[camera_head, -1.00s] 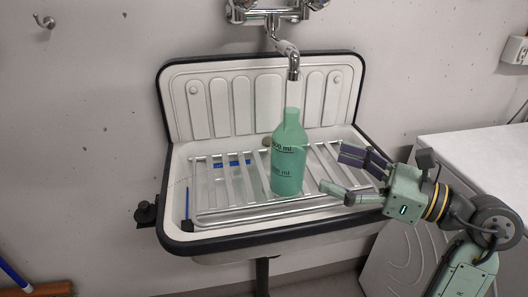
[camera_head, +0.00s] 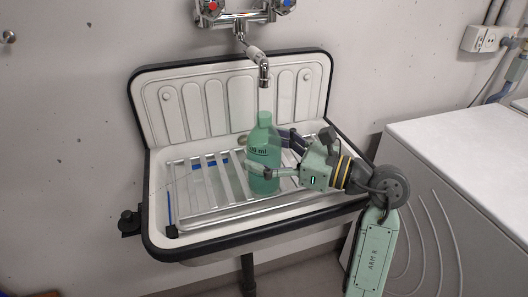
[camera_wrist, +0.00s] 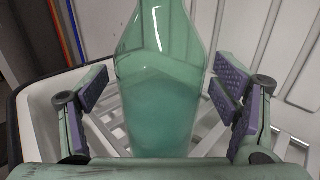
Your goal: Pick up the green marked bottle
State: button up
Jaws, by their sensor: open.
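In the wrist view my gripper (camera_wrist: 160,98) is open, with a pad at the left and pads at the right of the bottle. A gap shows at the left pad; the right pads look very close to the bottle.
The white sink (camera_head: 155,200) has a dark rim and a raised back. The metal rack (camera_head: 215,205) spans its basin. A tap (camera_head: 263,75) hangs just above the bottle. A white appliance (camera_head: 460,150) stands at the right. The wall is close behind.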

jog(key=shift+w+a, duration=0.15)
jog(key=shift+a, duration=0.1)
jog(key=shift+c, duration=0.3)
